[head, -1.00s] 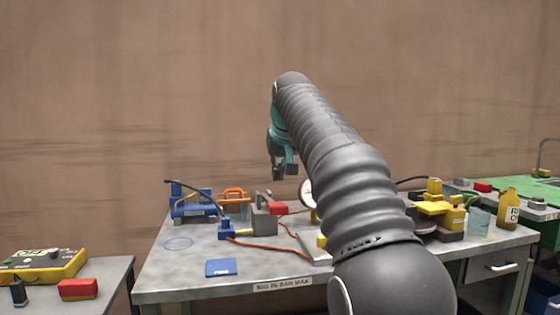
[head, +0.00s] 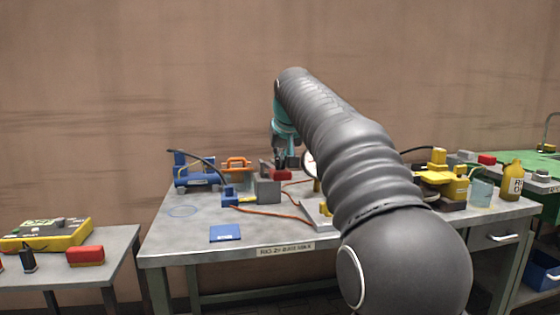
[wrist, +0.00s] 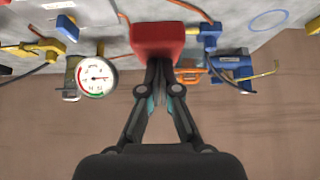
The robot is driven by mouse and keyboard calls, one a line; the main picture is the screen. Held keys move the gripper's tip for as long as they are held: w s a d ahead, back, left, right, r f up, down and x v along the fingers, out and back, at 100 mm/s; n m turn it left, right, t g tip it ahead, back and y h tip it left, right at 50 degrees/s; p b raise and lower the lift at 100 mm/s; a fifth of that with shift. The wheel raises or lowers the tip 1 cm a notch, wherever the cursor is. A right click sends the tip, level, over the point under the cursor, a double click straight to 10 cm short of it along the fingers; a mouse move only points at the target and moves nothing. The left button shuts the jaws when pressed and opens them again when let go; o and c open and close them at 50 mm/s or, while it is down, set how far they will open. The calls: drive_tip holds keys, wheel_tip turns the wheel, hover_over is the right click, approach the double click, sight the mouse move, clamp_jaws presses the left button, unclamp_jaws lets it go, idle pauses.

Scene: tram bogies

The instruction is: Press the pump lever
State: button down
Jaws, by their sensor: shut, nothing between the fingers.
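A red block (head: 275,174) shows beside a grey box (head: 268,190) near the back of the table; it may be the pump lever's pad, but I cannot tell for certain. My gripper (head: 285,162) hangs just above it, pointing down, shut and empty. In the wrist view the red block (wrist: 157,40) lies directly beyond my shut fingertips (wrist: 158,66). I cannot tell whether they touch it. A white round gauge (wrist: 96,77) shows at left there; my arm partly hides the gauge in the head view (head: 309,164).
A blue unit (head: 193,178) with a black hose, an orange-handled item (head: 236,164) and a small blue fitting (head: 230,196) stand left of my gripper. Orange hoses cross the table (head: 190,235). Yellow equipment (head: 442,182) and a bottle (head: 511,180) stand right. The front left is mostly clear.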

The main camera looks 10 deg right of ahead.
sight(283, 173)
drive_tip(key=shift+t, duration=0.7)
drive_tip(key=shift+s+f+b, duration=0.25)
drive_tip(key=shift+f+b, duration=0.8)
drive_tip(key=shift+b, duration=0.5)
drive_tip(key=shift+s+f+b, duration=0.2)
drive_tip(key=shift+f+b, duration=0.85)
drive_tip(key=shift+b, duration=0.45)
wheel_tip(283, 173, down, 6)
drive_tip(key=b, duration=0.3)
drive_tip(key=shift+s+r+b, duration=0.1)
drive_tip(key=shift+b, duration=0.2)
drive_tip(key=shift+f+b, duration=0.35)
drive_tip(key=shift+f, duration=0.8)
drive_tip(key=p+v, duration=0.3)
drive_tip(key=v, duration=1.1)
drive_tip(key=shift+s+p, duration=0.2)
drive_tip(key=shift+p, duration=0.15)
drive_tip(key=shift+f, duration=0.1)
